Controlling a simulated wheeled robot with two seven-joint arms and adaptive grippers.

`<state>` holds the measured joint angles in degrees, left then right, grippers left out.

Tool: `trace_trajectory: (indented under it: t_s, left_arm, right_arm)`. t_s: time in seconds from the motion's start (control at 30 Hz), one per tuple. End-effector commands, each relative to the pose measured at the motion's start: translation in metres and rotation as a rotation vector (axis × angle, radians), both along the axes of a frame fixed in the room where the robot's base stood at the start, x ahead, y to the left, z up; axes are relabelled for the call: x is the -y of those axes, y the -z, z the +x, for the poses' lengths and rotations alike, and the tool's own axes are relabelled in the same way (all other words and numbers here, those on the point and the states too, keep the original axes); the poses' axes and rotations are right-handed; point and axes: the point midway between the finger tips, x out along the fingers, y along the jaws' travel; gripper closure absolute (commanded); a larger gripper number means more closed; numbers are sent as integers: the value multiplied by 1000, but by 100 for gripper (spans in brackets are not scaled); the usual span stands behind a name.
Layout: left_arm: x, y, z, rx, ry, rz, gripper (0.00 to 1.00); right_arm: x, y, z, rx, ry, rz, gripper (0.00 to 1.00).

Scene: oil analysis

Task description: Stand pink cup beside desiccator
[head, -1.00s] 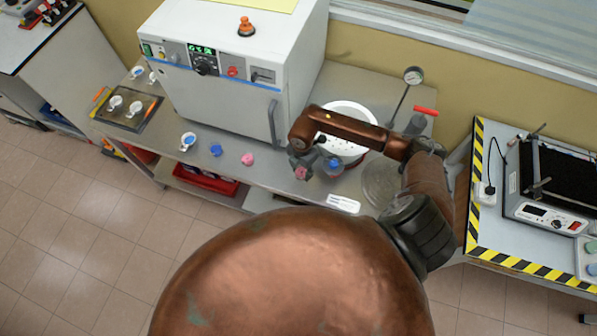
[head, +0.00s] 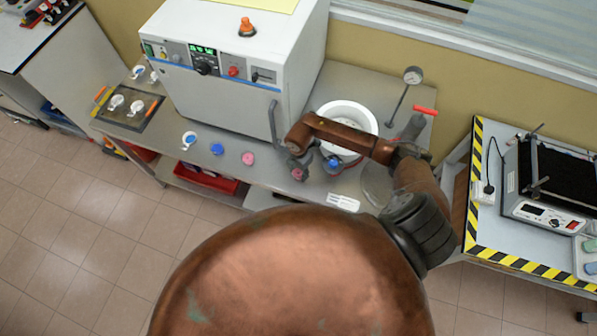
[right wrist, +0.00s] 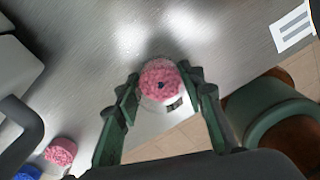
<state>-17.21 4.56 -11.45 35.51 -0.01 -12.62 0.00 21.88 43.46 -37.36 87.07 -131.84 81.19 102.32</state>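A pink cup (head: 297,174) with a pale body is at the tips of my right gripper (head: 296,168), near the bench's front edge. In the right wrist view the gripper (right wrist: 160,76) has a finger close against each side of the cup's pink top (right wrist: 160,84). It appears shut on the cup; whether the cup's base touches the bench is unclear. The desiccator looks to be the white round bowl (head: 332,109), behind and right of the cup and partly hidden by my right arm. My left gripper is not in view.
A blue-topped cup (head: 333,164) stands between the held cup and the bowl. Another pink cup (head: 248,158) and a blue one (head: 217,149) stand to the left. A clear round lid (head: 375,188) lies at right, near a white label card (head: 343,202). A white oven (head: 235,95) stands behind.

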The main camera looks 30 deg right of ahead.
Motion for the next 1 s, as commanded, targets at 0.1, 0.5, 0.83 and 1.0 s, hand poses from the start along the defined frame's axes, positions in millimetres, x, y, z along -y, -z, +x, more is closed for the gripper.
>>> trace_trajectory:
  t_s: [0.1,0.5,0.83,1.0]
  left_arm:
    - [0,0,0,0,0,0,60]
    - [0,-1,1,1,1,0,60]
    - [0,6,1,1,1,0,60]
    - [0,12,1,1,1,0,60]
  right_arm:
    - [0,0,0,0,0,0,55]
    - [0,-2,0,0,0,0,47]
    - [0,-48,1,5,-2,0,47]
    - [0,-84,1,4,-2,-1,47]
